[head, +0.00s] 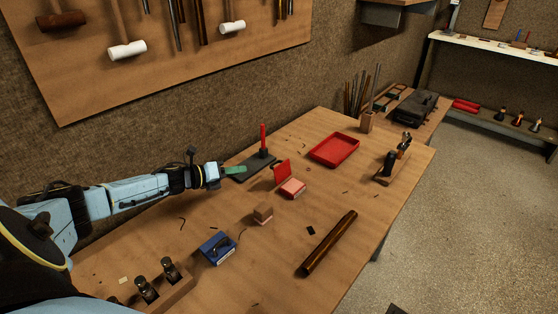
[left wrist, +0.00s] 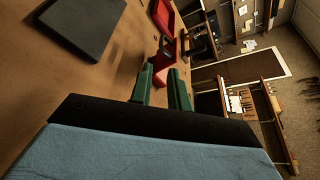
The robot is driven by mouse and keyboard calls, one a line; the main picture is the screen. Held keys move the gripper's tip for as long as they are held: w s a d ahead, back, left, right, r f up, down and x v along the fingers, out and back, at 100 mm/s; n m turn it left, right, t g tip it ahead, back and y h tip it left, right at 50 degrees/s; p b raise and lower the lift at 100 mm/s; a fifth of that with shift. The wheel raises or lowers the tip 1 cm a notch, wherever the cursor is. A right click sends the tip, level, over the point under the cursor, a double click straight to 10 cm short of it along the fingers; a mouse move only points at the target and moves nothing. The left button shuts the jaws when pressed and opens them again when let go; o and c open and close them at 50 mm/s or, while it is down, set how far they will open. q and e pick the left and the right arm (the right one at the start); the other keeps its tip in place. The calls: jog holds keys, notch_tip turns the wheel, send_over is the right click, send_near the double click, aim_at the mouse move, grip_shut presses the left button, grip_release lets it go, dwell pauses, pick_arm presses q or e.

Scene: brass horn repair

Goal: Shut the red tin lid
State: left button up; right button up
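The red tin (head: 292,188) sits on the bench in the head view, right of my left gripper. Its lid (head: 282,170) stands raised at the back edge, so the tin is open. My right gripper is not in view.
A red tray (head: 334,149) lies behind the tin. A wooden block (head: 263,214), a blue box (head: 217,248) and a dark tube (head: 328,243) lie nearer. Bench right of the tin is mostly clear.

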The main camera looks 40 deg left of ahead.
aim_at(270, 166)
pick_arm(q)
jog(key=x, duration=0.2)
jog(key=shift+w+d+f+b, duration=0.1)
jog(key=shift+w+d+b, duration=0.15)
jog(key=shift+b, duration=0.1)
jog(key=b+x, duration=0.3)
jog(key=x, duration=0.5)
jog(key=shift+w+d+f, duration=0.1)
jog(key=shift+w+f, duration=0.1)
jog(key=shift+w, duration=0.1)
jog(key=shift+w+d, duration=0.1)
jog(key=shift+w, duration=0.2)
jog(key=shift+w+d, duration=0.15)
jog(key=shift+w, duration=0.15)
grip_shut()
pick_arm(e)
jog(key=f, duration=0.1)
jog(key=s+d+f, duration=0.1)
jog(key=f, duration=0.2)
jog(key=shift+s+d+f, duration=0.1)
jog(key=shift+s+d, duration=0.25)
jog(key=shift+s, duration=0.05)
